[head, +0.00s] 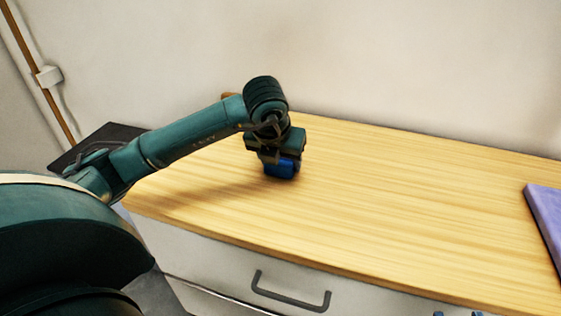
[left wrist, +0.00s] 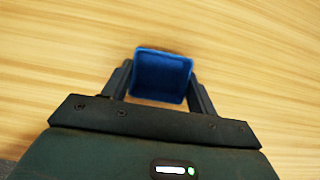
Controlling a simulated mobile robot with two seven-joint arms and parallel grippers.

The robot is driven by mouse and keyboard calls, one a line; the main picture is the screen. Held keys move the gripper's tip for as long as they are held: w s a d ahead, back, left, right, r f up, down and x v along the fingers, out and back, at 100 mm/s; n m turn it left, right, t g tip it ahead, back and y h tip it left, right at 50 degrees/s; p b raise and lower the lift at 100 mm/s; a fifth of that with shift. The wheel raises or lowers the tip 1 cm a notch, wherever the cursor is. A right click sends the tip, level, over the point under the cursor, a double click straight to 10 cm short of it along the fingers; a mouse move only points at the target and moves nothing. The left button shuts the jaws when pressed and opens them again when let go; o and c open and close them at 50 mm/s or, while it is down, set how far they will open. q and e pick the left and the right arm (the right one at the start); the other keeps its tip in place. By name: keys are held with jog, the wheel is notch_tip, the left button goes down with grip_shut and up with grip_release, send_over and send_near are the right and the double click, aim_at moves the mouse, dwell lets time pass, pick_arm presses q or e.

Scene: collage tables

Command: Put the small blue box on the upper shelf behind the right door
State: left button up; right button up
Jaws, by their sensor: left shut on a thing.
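The small blue box (head: 281,168) is at my left gripper (head: 280,160) over the wooden top, towards its back edge. In the left wrist view the blue box (left wrist: 162,77) sits between the two fingers of my left gripper (left wrist: 160,85), which is shut on it. I cannot tell whether the box touches the wood or is just above it. My right gripper is not clearly in view. No right door or upper shelf shows in these frames.
The wooden top (head: 400,200) is mostly clear to the right of my left gripper. A purple flat thing (head: 546,225) lies at the right edge. A drawer with a dark handle (head: 290,292) is below the front edge. A plain wall (head: 400,70) stands behind.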

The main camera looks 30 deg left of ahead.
pick_arm(q)
jog(key=o, duration=0.5)
jog(key=shift+f, duration=0.15)
jog(key=o, duration=0.4)
jog(key=shift+o, duration=0.2)
